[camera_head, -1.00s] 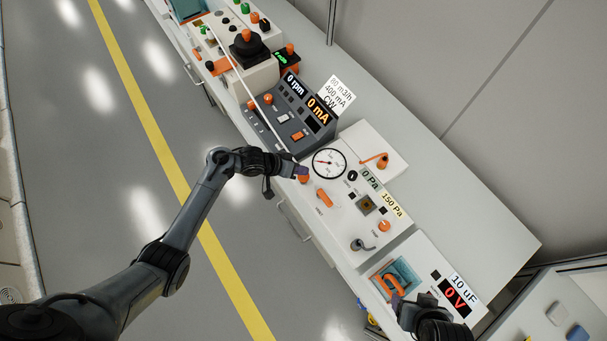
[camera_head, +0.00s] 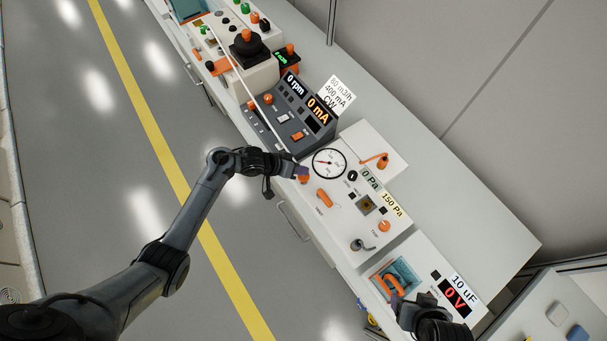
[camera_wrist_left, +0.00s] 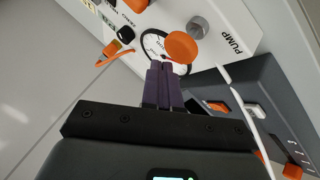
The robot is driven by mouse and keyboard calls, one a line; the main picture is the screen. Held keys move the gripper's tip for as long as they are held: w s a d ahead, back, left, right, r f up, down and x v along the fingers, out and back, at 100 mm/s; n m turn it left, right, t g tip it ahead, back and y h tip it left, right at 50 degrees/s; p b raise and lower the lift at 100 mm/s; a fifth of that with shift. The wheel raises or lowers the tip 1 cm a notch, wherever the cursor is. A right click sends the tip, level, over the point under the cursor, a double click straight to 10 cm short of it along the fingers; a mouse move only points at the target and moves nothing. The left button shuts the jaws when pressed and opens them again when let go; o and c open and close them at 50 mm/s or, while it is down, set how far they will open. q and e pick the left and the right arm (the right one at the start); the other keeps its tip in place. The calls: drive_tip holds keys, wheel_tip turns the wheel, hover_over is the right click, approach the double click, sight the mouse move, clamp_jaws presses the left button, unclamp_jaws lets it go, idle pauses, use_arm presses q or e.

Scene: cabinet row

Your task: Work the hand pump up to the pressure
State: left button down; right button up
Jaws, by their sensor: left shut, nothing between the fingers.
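The white pressure panel (camera_head: 345,219) carries a round dial gauge (camera_head: 328,162), a display reading 0 Pa (camera_head: 370,178) and a card reading 150 Pa (camera_head: 391,204). The orange pump knob (camera_head: 303,179) is at its front left, partly hidden by my left gripper. In the left wrist view the orange knob (camera_wrist_left: 182,47) appears near the PUMP lettering (camera_wrist_left: 230,45) and a grey metal cylinder (camera_wrist_left: 198,28). My left gripper (camera_head: 301,172) is shut and empty, its tips close to the knob; contact cannot be told. My right gripper (camera_head: 398,302) is at the lower right; its jaws are unclear.
The panel also has an orange lever (camera_head: 325,199), an orange knob (camera_head: 384,226) and a dark crank (camera_head: 362,244). A grey console (camera_head: 290,115) showing 0 rpm and 0 mA stands to the left. A panel marked 10 uF (camera_head: 459,287) is near my right gripper.

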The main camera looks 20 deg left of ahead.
use_arm(q)
drive_tip(key=shift+f, duration=0.15)
drive_tip(key=shift+f, duration=0.3)
use_arm(e)
drive_tip(key=shift+d, duration=0.15)
use_arm(q)
drive_tip(key=shift+f, duration=0.35)
use_arm(e)
drive_tip(key=shift+f, duration=0.2)
use_arm(q)
drive_tip(key=shift+f+b, duration=0.6)
drive_tip(key=shift+f, duration=0.15)
use_arm(e)
drive_tip(key=shift+f, duration=0.4)
idle(0.4)
use_arm(q)
drive_tip(key=shift+r, duration=0.1)
use_arm(e)
drive_tip(key=shift+r, duration=0.1)
use_arm(q)
drive_tip(key=shift+r+p, duration=1.45)
drive_tip(key=shift+p, duration=0.25)
use_arm(e)
drive_tip(key=shift+r, duration=1.6)
